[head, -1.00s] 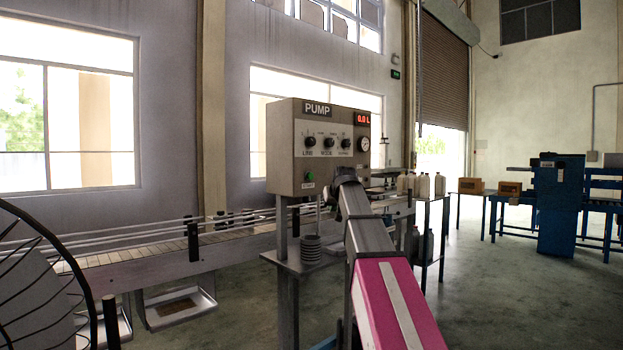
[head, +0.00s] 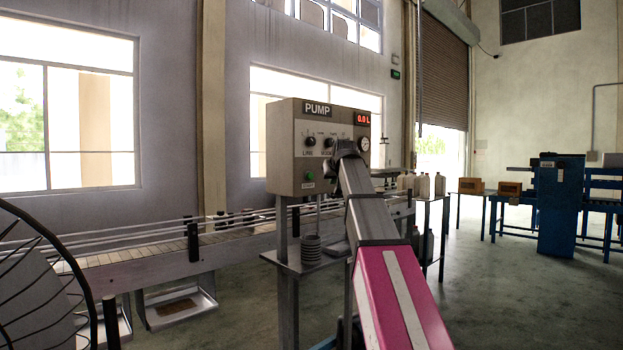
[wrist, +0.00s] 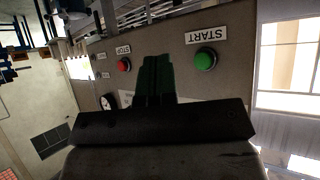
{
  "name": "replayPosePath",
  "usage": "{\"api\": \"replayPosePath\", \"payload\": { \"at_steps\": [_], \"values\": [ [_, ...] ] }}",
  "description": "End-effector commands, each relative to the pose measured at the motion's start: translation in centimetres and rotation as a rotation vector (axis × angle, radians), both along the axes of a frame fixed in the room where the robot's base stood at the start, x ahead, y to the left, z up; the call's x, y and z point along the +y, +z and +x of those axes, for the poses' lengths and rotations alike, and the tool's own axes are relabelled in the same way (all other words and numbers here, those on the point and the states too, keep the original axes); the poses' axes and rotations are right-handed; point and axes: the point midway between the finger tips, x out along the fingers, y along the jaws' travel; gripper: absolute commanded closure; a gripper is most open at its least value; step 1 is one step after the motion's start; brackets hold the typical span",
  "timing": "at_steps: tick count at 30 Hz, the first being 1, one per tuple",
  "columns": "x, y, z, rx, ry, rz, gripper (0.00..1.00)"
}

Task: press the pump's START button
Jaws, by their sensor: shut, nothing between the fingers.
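The grey pump box (head: 285,150) stands on a post, with its PUMP sign on top and a red display reading about 0.0 L. Its green START button (head: 309,176) is low on the front face, left of my arm. In the wrist view the picture is turned over, and the START button (wrist: 205,60) shows beside its label, right of my gripper (wrist: 156,62). The red STOP button (wrist: 124,65) is left of the fingers. My gripper is shut and empty, apart from the START button in the picture. In the head view my arm hides the fingers and the STOP button.
Knobs (head: 310,142) and a round gauge (head: 364,144) are on the pump face above the buttons. A conveyor (head: 160,256) runs behind and left. A stack of grey rings (head: 310,248) sits on the stand below. White bottles (head: 423,186) stand on a table to the right.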

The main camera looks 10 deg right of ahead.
Motion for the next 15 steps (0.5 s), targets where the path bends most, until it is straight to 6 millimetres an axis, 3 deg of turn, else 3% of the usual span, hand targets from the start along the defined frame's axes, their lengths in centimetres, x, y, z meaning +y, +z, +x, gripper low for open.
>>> {"api": "replayPosePath", "payload": {
  "at_steps": [15],
  "values": [
    [3.5, 0.1, 5.0, 0.0, 0.001, 0.0, 1.0]
  ]
}}
